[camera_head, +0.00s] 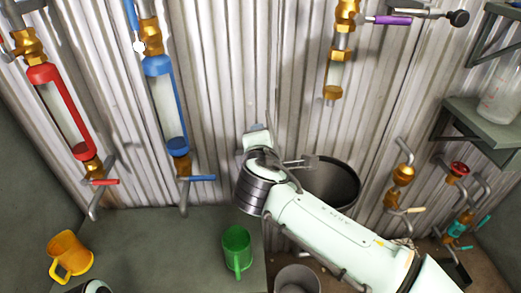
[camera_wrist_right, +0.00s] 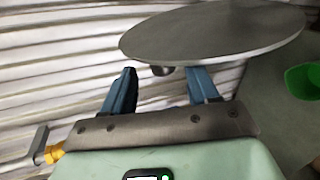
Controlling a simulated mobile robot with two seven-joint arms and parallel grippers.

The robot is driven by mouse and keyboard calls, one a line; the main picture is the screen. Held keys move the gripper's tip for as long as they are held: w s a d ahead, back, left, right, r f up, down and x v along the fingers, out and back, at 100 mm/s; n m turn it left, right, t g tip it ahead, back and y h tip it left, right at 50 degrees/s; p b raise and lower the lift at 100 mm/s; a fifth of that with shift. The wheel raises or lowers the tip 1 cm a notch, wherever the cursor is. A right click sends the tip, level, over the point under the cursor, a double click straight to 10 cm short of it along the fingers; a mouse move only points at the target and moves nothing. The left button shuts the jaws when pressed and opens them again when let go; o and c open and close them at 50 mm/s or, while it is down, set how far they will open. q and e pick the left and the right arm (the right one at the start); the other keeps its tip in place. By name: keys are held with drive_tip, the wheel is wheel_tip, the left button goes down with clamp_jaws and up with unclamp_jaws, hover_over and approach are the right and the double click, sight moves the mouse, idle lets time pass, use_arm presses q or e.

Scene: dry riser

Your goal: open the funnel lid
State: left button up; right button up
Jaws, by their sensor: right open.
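A flat grey disc (camera_wrist_right: 215,30), which looks like the funnel lid, fills the upper part of the right wrist view. A small rounded grey knob (camera_wrist_right: 163,70) shows under its near edge. My right gripper (camera_wrist_right: 160,80) is open, with one blue finger on each side of the knob in the picture. I cannot tell whether either finger touches it. In the head view, my right arm reaches in from the lower right and partly covers a dark, round, open-topped vessel (camera_head: 340,182) by the wall. The lid cannot be made out there. My left gripper is not in view.
A green mug (camera_head: 237,248) and a yellow mug (camera_head: 70,256) stand on the grey surface at the lower left. Red (camera_head: 65,112) and blue (camera_head: 166,105) framed tubes with valves hang on the corrugated wall. Several taps and a shelf (camera_head: 480,122) are at right.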

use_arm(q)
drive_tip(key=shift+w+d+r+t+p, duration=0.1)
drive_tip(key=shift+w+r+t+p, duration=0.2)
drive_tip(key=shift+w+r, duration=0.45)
use_arm(e)
drive_tip(key=v, duration=0.7)
drive_tip(key=shift+w, duration=0.1)
